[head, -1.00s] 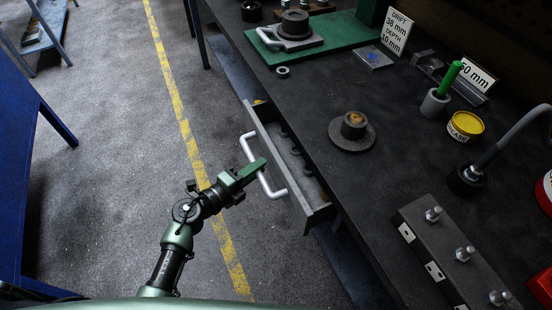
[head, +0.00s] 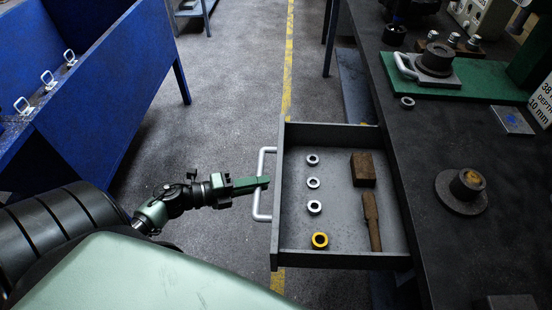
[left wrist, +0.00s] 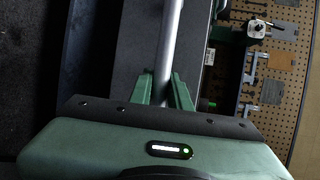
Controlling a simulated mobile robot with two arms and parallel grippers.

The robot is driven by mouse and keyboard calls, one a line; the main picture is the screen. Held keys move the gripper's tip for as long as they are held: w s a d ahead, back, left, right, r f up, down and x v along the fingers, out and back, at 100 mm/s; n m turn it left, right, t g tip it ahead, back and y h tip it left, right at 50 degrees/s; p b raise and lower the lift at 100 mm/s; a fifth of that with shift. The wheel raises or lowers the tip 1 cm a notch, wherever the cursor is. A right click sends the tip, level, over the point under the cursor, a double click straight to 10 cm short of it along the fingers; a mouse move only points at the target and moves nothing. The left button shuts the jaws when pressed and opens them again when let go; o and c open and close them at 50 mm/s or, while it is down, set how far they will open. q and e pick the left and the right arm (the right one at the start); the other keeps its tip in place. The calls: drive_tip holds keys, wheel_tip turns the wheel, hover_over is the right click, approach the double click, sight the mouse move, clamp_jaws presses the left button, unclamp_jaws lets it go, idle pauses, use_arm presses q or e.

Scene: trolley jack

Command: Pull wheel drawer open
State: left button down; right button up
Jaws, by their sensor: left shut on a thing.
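The drawer (head: 335,240) under the dark workbench is pulled far out, and its inside shows. Its pale bar handle (head: 262,205) is on the drawer's left front side. My left gripper (head: 262,183) reaches in from the left and is shut on the handle. In the left wrist view the handle bar (left wrist: 168,50) runs between the two green fingers (left wrist: 162,92). My right gripper is not in view.
The workbench (head: 425,150) carries a round flanged part (head: 463,190), a small ring (head: 407,103) and a green plate (head: 475,78) with a fixture. A blue bench (head: 110,95) with several pale handles stands at left. Grey floor (head: 235,75) lies between.

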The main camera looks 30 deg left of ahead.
use_arm(q)
drive_tip(key=shift+s+a, duration=0.35)
drive_tip(key=shift+a, duration=0.2)
drive_tip(key=c, duration=1.3)
unclamp_jaws()
drive_tip(key=b+v, duration=0.1)
drive_tip(key=v, duration=0.6)
drive_tip(key=shift+s+a, duration=0.25)
drive_tip(key=shift+s, duration=0.05)
